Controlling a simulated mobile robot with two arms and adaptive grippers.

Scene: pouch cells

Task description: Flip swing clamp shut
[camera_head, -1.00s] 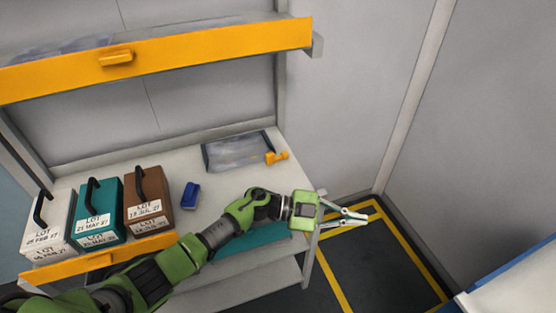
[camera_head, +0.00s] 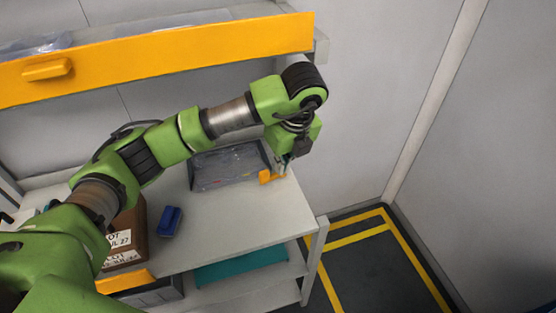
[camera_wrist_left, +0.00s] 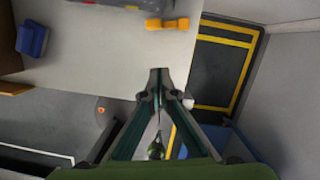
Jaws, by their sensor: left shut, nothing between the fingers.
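The small orange swing clamp (camera_head: 268,177) is on the shelf top by the front right corner of the grey tray (camera_head: 205,182). It also shows near the top edge of the left wrist view (camera_wrist_left: 167,23). Whether its arm is open or closed is too small to tell. My left gripper (camera_head: 285,163) points down close to the clamp in the head view, partly hidden by its own wrist. In the left wrist view its fingertips (camera_wrist_left: 159,73) are together and empty, with a visible gap between them and the clamp. My right gripper is not in view.
A blue block (camera_head: 169,221) lies on the shelf top, beside a brown labelled case (camera_head: 128,238) partly covered by my arm. An orange-fronted upper shelf (camera_head: 170,58) hangs above. The front right of the shelf top is bare. A wall stands to the right.

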